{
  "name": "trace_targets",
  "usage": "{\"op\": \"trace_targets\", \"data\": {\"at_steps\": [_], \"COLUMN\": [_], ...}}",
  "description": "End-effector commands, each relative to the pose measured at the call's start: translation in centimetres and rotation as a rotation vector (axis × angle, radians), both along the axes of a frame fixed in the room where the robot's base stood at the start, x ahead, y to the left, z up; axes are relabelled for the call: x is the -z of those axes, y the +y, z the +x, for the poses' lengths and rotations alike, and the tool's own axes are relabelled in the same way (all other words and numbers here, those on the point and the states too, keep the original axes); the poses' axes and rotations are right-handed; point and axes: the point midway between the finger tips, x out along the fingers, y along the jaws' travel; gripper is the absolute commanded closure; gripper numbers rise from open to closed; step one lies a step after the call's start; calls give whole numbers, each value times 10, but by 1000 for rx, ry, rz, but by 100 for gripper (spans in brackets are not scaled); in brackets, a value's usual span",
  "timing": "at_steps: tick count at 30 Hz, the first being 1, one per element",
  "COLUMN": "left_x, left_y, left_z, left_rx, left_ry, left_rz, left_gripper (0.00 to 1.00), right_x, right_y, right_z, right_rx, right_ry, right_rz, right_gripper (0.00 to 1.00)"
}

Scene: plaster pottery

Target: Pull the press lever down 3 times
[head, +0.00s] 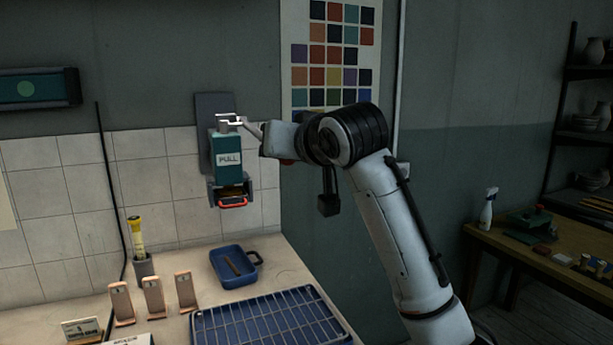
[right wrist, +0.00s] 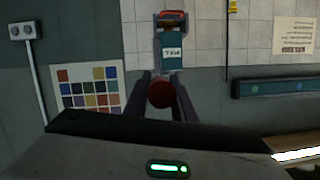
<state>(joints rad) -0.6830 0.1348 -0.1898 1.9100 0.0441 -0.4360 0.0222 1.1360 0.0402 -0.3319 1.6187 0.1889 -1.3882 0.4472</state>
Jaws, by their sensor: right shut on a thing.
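The press (head: 228,150) is a teal box with a PULL label, mounted on a dark plate on the tiled wall. An orange-red outlined part shows at its lower front. It also shows in the right wrist view (right wrist: 172,48), with the label upside down. The lever's round red knob (right wrist: 160,94) sits between the dark fingers of my right gripper (right wrist: 162,78), which is shut on it. In the head view my right gripper (head: 238,121) is at the top of the press, reaching in from the right. The knob is not clear there. My left gripper is out of view.
Below the press, the worktop holds a blue tray (head: 232,281), a wire rack (head: 270,322), several small tan stands (head: 153,296) and a yellow tube in a holder (head: 136,236). A colour chart (head: 333,60) hangs behind my arm. A wooden side table (head: 540,262) stands at right.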

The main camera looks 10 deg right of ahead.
Motion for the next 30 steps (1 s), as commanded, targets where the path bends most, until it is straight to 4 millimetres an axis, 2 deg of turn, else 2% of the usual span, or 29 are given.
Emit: {"op": "trace_targets", "data": {"at_steps": [1, 3, 9, 25, 26, 29, 30], "left_x": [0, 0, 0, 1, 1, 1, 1], "left_y": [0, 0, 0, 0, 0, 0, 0], "left_z": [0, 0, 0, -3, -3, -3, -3], "left_rx": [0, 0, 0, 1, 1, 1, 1], "left_ry": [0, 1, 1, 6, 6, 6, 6], "left_rz": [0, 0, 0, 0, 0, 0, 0], "left_gripper": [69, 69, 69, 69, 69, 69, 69], "right_x": [-11, -20, -35, -45, -46, -44, -43], "right_y": [4, 8, 13, 12, 12, 12, 12], "right_z": [0, 1, 2, 2, 2, 2, 2], "right_rx": [-6, -11, -19, -15, -15, -16, -15], "right_ry": [13, 38, 85, 92, 92, 95, 97], "right_rz": [-1, -4, -13, -12, -12, -13, -14], "right_gripper": [100, 100, 100, 100, 75, 58, 58]}}
